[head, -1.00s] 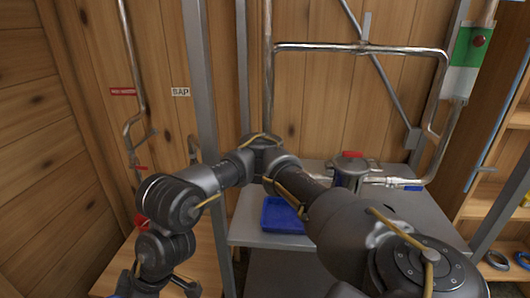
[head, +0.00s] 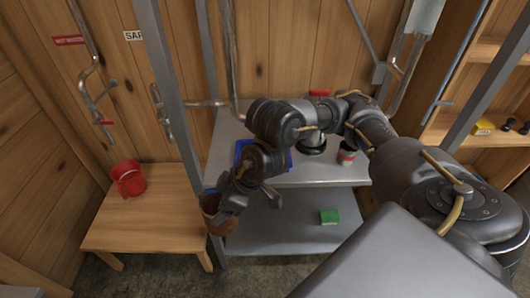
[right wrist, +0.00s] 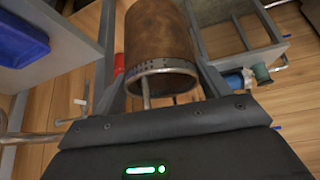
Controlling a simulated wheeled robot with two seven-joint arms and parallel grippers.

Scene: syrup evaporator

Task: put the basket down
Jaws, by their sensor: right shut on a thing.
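The basket (head: 219,226) is a rusty brown cylinder with a grey metal band, seen in the head view beside the wooden bench's right end and the metal stand's front left corner. It also shows in the right wrist view (right wrist: 160,38), between the two fingers. My right gripper (head: 228,202) is shut on it; its fingers show on either side of the basket in the right wrist view (right wrist: 161,75). The basket is held in the air; I cannot tell its exact height. My left gripper is in neither view.
A red cup (head: 128,181) stands on the wooden bench (head: 152,222), whose front is clear. The grey metal stand (head: 312,178) bears a blue tray (head: 243,150), a pot and a red-banded can (head: 347,153). A green block (head: 329,216) lies on its lower shelf. A grey post rises between bench and stand.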

